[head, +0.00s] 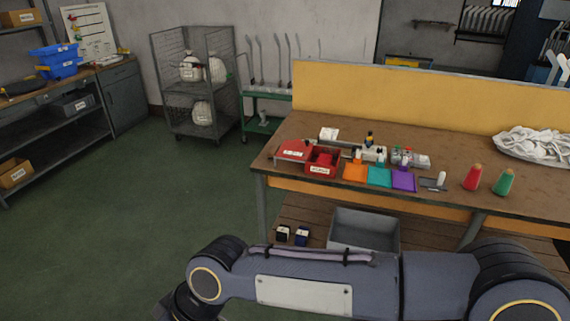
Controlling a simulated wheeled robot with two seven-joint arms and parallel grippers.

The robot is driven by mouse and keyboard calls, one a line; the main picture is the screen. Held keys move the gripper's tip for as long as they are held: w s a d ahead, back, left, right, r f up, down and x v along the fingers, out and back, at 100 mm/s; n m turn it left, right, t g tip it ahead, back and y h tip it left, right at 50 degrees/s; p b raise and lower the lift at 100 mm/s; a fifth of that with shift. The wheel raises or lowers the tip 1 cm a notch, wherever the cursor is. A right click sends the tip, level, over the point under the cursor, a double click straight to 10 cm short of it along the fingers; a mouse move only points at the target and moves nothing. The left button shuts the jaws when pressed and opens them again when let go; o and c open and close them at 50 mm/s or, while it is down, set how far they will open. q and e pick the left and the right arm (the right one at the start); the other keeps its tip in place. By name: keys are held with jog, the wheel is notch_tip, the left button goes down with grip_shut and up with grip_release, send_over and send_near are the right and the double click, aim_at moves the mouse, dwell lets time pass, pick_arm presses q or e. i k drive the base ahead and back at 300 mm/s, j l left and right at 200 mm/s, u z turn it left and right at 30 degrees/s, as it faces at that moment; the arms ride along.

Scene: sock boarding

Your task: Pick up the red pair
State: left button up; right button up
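No red pair of socks can be made out for certain. A red open box (322,161) with a white label sits near the left front edge of the workbench (460,150). A flat red item (293,150) lies just left of it; it is too small to tell what it is. Orange (356,172), teal (380,177) and purple (404,180) flat pieces lie in a row to the right of the box. One of my arms crosses the bottom of the view and bends down at the left. Neither gripper shows.
A red cone (473,177) and a green cone (504,182) stand at the bench front. White socks (540,143) are heaped at the right. Below are a grey bin (365,228) and two small dark items (293,235). A wire cage cart (195,85) stands behind; green floor at left is clear.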

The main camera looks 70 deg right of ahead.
aim_at(323, 159)
jog(key=z, duration=2.75)
jog(key=i+j, duration=0.2)
jog(key=i, duration=0.4)
jog(key=i+j+u, duration=0.1)
jog(key=i, duration=0.55)
jog(key=i+j, duration=0.2)
jog(key=i, duration=0.4)
jog(key=i+j+u, duration=0.1)
jog(key=i, duration=0.55)
